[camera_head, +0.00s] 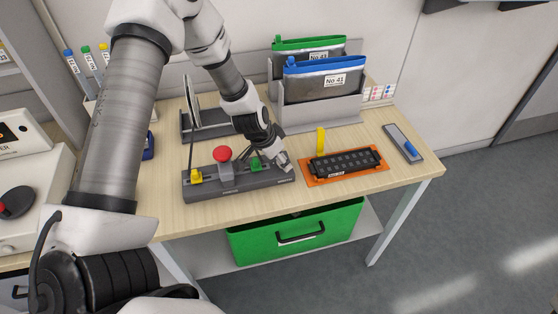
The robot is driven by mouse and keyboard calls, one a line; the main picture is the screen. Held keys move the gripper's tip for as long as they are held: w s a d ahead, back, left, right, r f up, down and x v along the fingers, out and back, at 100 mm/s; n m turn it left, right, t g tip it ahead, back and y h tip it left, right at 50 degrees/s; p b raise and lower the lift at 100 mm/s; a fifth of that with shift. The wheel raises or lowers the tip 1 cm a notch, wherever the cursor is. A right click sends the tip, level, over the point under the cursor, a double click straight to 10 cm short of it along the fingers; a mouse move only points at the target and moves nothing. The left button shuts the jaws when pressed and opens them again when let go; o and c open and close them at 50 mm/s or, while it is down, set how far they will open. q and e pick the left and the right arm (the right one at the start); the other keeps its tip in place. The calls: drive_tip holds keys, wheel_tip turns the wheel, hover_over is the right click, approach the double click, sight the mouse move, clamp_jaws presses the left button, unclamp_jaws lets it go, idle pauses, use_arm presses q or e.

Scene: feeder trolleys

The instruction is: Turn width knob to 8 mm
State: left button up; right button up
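A long dark-grey fixture (235,188) lies on the wooden table. It carries a yellow part (196,176) at its left end, a red mushroom-shaped button (223,154) in the middle and a green part (256,164) right of it. My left gripper (285,167) is at the right end of this fixture, pointing down. Its fingers are small and partly turned away, so I cannot tell how far they are open or whether they touch anything. I make out no width knob or mm scale; the gripper covers part of the fixture's right end. My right gripper is not in view.
Right of the fixture, a black slotted block (347,162) sits on an orange plate (318,181), with an upright yellow piece (320,141) behind. A grey holder (318,116) with labelled pouches stands at the back. A grey-blue device (403,143) lies far right. A green drawer (295,235) is below.

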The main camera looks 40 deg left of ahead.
use_arm(q)
clamp_jaws()
idle(0.8)
drive_tip(key=n+p, duration=0.1)
drive_tip(key=n, duration=0.1)
drive_tip(key=n+y+p, duration=0.1)
drive_tip(key=p, duration=0.1)
drive_tip(key=shift+s+d+r+n, duration=0.1)
drive_tip(key=shift+d+r+n, duration=0.1)
drive_tip(key=shift+n, duration=0.2)
drive_tip(key=n+y+p, duration=0.2)
drive_tip(key=n+p, duration=0.1)
drive_tip(key=shift+d+n, duration=0.15)
drive_tip(key=shift+n, duration=0.25)
drive_tip(key=shift+f+n+p, duration=0.15)
drive_tip(key=shift+n+p, duration=0.35)
drive_tip(key=shift+n, duration=0.2)
drive_tip(key=shift+y, duration=0.3)
